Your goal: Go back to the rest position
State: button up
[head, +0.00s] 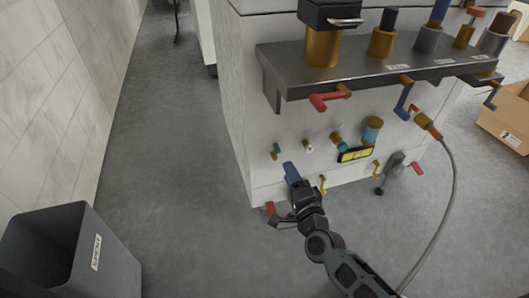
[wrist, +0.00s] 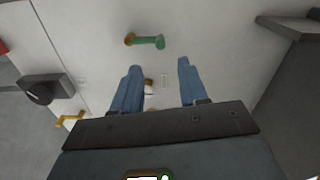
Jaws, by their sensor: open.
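My gripper (head: 291,174) has blue fingers and is at the end of my black arm, low in front of the washer's pale front panel (head: 240,110). In the wrist view the gripper (wrist: 159,66) is open, with its two blue fingers apart and no object held. A green handle on a brass base (wrist: 148,41) is on the panel beyond the fingertips. A small brass and white fitting (wrist: 149,87) shows between the fingers, partly hidden.
A dark shelf (head: 345,67) with brass valves juts out above, with red (head: 324,102) and blue (head: 403,104) handles below it. A grey cable (head: 452,190) hangs at right. A grey bin (head: 112,262) stands front left, a cardboard box (head: 502,125) right.

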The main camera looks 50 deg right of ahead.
jog(key=s+a+r+n+t+y, duration=0.1)
jog(key=s+a+r+n+y, duration=0.2)
jog(key=s+a+n, duration=0.35)
jog(key=s+a+r+n+y, duration=0.2)
jog(key=s+a+n+y, duration=0.1)
jog(key=s+a+n, duration=0.4)
jog(key=s+a+r+n+g+y, duration=0.1)
jog(key=s+a+r+n+y, duration=0.3)
jog(key=s+a+r+n, duration=0.6)
notch_tip(320, 180, up, 25)
jog(key=s+d+p, duration=0.2)
jog(key=p, duration=2.2)
jog(key=shift+r, duration=0.15)
jog(key=shift+d, duration=0.1)
